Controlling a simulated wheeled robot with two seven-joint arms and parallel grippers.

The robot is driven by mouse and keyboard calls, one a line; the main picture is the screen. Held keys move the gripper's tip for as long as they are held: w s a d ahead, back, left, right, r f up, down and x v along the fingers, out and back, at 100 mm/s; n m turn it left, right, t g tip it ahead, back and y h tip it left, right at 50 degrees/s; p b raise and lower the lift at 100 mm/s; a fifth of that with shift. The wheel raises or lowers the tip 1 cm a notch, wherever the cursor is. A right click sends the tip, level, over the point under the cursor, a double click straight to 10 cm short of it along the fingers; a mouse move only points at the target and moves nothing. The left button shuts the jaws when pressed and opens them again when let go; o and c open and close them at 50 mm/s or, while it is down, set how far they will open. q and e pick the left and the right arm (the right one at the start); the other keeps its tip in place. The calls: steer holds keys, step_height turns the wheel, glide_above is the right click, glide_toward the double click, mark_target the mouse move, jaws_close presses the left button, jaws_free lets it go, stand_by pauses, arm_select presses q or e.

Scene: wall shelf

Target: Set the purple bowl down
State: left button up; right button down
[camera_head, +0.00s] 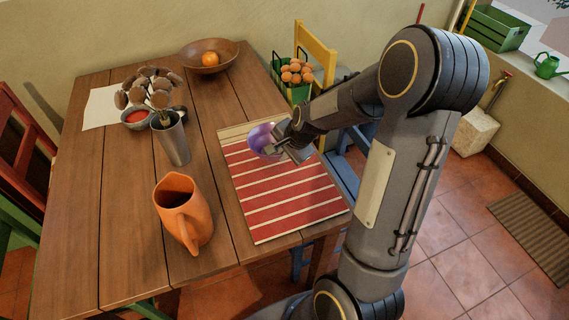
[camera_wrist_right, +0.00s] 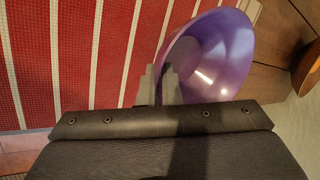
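The purple bowl (camera_head: 262,138) is at the far end of the red striped placemat (camera_head: 285,190), near its left edge in the head view. My right gripper (camera_head: 284,147) is at the bowl's right side, shut on its wall. In the right wrist view, the bowl (camera_wrist_right: 222,58) opens toward the camera, empty, with a grey finger (camera_wrist_right: 160,84) at its rim. I cannot tell whether the bowl's base touches the placemat. My left gripper is not in view.
The wooden table (camera_head: 215,258) also holds an orange pitcher (camera_head: 184,213), a metal cup (camera_head: 172,140), a small bowl (camera_head: 136,118) and a wooden bowl (camera_head: 222,56) with an orange fruit. A yellow chair (camera_head: 316,52) stands beyond the table's right edge. The near placemat is clear.

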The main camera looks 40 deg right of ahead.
steer(key=f, duration=0.3)
steer(key=shift+d+f+b, duration=0.2)
steer(key=shift+f+b, duration=0.1)
steer(key=shift+b, duration=0.05)
steer(key=c, duration=2.1)
jaws_free()
steer(key=shift+f, duration=0.1)
steer(key=o, duration=0.5)
steer(key=shift+c, duration=0.2)
